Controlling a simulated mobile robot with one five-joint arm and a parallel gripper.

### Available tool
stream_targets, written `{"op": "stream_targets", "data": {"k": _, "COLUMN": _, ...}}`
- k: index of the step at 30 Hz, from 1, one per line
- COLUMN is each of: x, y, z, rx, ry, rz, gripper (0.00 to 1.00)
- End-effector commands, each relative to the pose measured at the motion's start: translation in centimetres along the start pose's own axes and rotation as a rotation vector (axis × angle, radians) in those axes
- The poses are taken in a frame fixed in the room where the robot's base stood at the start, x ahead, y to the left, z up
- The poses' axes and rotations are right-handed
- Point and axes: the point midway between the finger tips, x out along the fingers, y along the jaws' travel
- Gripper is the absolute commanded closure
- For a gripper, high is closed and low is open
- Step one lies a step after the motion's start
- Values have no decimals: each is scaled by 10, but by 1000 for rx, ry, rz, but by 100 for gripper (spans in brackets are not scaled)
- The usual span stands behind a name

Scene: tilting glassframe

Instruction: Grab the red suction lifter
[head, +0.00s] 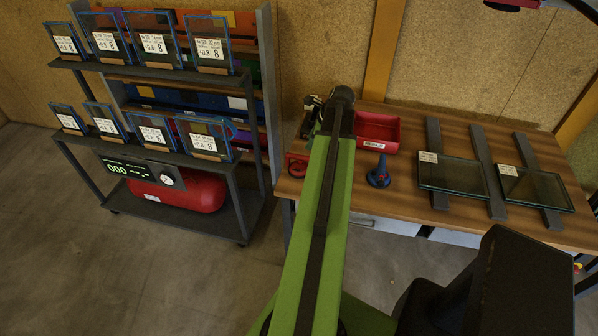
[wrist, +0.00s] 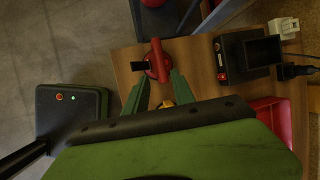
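The red suction lifter (head: 297,166) stands near the left end of the wooden table, partly hidden behind my arm in the head view. In the wrist view the lifter (wrist: 157,62) shows a red body with a black part at its left. My gripper (wrist: 159,84) is open, with its two green fingers pointing at the lifter. The fingertips are at the lifter's near side, one to the left and one to the right. I cannot tell whether they touch it. The head view hides the fingers behind the arm.
A blue suction lifter (head: 378,173) stands to the right, with a red bin (head: 377,131) behind it. Glass panes (head: 452,176) lie on dark bars farther right. A black device (wrist: 243,60) sits right of the lifter in the wrist view. A rack (head: 157,155) with framed panes stands left.

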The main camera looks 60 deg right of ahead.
Motion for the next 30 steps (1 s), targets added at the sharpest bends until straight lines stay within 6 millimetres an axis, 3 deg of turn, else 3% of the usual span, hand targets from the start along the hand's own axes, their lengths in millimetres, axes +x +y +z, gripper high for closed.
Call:
{"op": "stream_targets", "data": {"k": 1, "x": 24, "y": 2, "z": -4, "rx": -2, "ry": 0, "rz": 1, "gripper": 69}}
{"op": "stream_targets", "data": {"k": 9, "x": 82, "y": 1, "z": -4, "rx": -2, "ry": 1, "rz": 1, "gripper": 69}}
{"op": "stream_targets", "data": {"k": 17, "x": 88, "y": 0, "z": -1, "rx": -2, "ry": 1, "rz": 0, "gripper": 69}}
{"op": "stream_targets", "data": {"k": 26, "x": 136, "y": 1, "z": -3, "rx": -2, "ry": 1, "rz": 0, "gripper": 69}}
{"op": "stream_targets", "data": {"k": 30, "x": 139, "y": 0, "z": 0, "rx": -1, "ry": 1, "rz": 0, "gripper": 69}}
